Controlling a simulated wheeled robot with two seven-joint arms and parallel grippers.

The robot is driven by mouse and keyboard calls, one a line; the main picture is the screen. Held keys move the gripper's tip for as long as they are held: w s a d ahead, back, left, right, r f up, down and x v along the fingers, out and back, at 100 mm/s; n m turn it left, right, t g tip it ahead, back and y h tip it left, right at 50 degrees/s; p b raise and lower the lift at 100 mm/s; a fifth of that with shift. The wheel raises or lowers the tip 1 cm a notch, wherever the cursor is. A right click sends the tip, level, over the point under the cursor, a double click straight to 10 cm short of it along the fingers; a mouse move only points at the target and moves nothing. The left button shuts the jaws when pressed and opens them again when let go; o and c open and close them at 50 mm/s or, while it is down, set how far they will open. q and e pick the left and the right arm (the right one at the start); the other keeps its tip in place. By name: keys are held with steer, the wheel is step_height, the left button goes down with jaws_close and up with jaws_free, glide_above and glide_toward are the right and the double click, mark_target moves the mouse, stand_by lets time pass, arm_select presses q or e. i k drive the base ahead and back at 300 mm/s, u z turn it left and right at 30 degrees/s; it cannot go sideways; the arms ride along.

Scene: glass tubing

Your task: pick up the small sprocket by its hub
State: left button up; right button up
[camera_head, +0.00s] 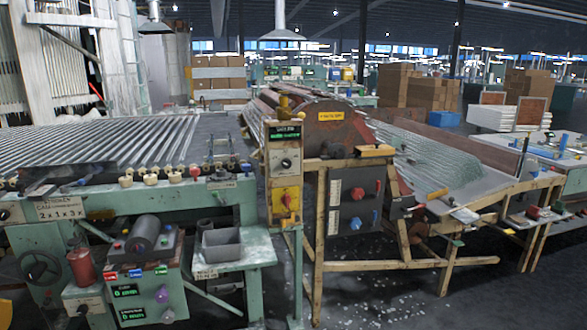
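I cannot make out a small sprocket or its hub anywhere in the head view. A dark spoked wheel (40,268) is mounted low on the green machine at the left, but it looks like a handwheel. A grey open bin (221,245) stands on a small pale green table (240,262); its inside is too small to read. Neither my left nor my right gripper is in view.
A green machine (225,190) with rows of glass tubes (100,140) fills the left. A wooden-framed machine (318,230) with a control panel (354,200) stands in the middle. A workbench (570,165) is at the right. Dark floor (440,300) is open at the front right, with scattered pale bits.

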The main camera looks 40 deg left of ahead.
mark_target(221, 175)
steer(key=i, duration=1.2)
steer(key=u, duration=0.35)
